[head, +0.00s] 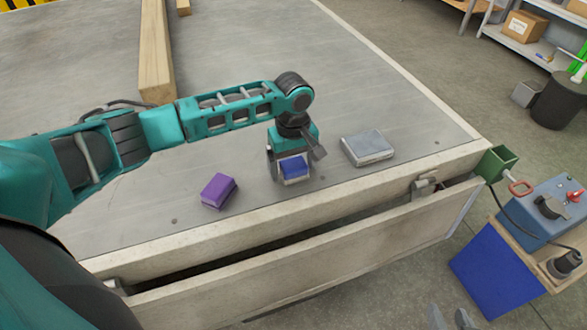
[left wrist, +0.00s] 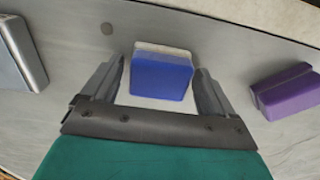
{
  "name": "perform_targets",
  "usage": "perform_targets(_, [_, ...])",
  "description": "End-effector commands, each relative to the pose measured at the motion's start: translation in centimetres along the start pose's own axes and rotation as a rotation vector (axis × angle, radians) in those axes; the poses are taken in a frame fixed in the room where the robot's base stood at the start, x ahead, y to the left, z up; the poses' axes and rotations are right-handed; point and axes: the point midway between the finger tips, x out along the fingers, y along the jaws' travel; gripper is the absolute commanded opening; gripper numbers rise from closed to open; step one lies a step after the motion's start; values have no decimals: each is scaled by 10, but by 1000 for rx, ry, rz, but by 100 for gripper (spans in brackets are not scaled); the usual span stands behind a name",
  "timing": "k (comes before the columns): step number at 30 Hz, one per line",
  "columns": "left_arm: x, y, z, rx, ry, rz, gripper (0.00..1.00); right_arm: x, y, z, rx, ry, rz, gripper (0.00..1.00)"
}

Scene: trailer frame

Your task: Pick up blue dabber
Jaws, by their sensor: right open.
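The blue dabber (head: 294,168), a small block with a pale base layer, lies on the grey trailer bed near its front edge. My left gripper (head: 288,178) is over it, pointing down. In the left wrist view the blue dabber (left wrist: 162,75) sits between the two spread fingers of my left gripper (left wrist: 160,80), with a small gap on each side. My left gripper is open. My right gripper (head: 450,318) shows only as grey fingertips at the bottom edge, apart and empty, away from the trailer.
A purple block (head: 218,190) lies left of the blue dabber. A grey metallic box (head: 368,148) lies to its right. A wooden beam (head: 155,55) lies farther back. The bed's front has a pale rim and side board (head: 310,255). A blue case (head: 553,205) stands at right.

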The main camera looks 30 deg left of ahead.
Motion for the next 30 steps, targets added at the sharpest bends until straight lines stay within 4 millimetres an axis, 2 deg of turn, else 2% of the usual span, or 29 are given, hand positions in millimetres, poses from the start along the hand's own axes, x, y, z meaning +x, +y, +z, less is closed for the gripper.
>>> perform_targets(2, [0,0,0,0,0,0,79,0,1,0,1,-1,1,43])
perform_targets(15, [0,0,0,0,0,0,37,-1,1,7,8,-15,4,43])
perform_targets(24, [-5,1,0,0,0,2,37,-2,1,6,8,-15,5,43])
perform_targets(26, [-12,1,0,0,0,3,37,-3,1,4,8,-14,5,43])
perform_targets(30, [-39,1,0,1,1,4,37,-7,2,-2,5,-10,10,43])
